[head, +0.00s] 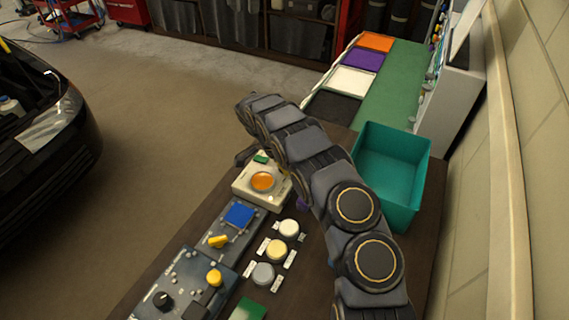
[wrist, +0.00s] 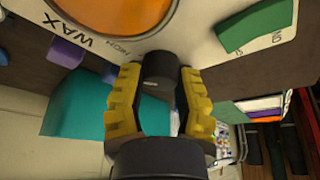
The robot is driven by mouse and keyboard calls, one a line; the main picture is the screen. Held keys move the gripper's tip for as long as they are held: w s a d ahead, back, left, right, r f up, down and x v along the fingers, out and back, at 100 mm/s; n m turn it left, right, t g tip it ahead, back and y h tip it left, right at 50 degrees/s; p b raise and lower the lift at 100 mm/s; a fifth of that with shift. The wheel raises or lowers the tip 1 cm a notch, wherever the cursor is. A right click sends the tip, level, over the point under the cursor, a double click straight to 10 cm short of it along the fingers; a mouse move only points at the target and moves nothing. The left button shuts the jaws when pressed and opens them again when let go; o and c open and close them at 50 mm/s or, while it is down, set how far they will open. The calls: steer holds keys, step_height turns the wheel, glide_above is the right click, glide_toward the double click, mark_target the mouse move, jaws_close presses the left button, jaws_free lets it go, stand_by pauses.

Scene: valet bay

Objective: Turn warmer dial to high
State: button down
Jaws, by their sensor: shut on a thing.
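The wax warmer (head: 256,190) is a cream box with a round pot of orange wax (head: 262,181), on the dark bench. In the wrist view the warmer's face (wrist: 205,45) carries the word WAX and small lettering by the dial. The dial (wrist: 158,68) is a short dark knob on that face. My gripper (wrist: 160,88) has its yellow ridged fingers on either side of the dial, shut on it. The dial's pointer mark cannot be made out, so its setting cannot be told. In the head view my arm hides the dial and most of the gripper.
A green rocker (wrist: 255,25) sits on the warmer. A teal bin (head: 392,175) stands right of my arm. Panels with a blue pad (head: 239,215), yellow knobs and round buttons (head: 276,249) lie nearer. A green mat (head: 400,85) with coloured trays is beyond. A wall runs along the right.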

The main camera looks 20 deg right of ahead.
steer(key=shift+a+f, duration=0.15)
steer(key=c, duration=0.9)
jaws_free()
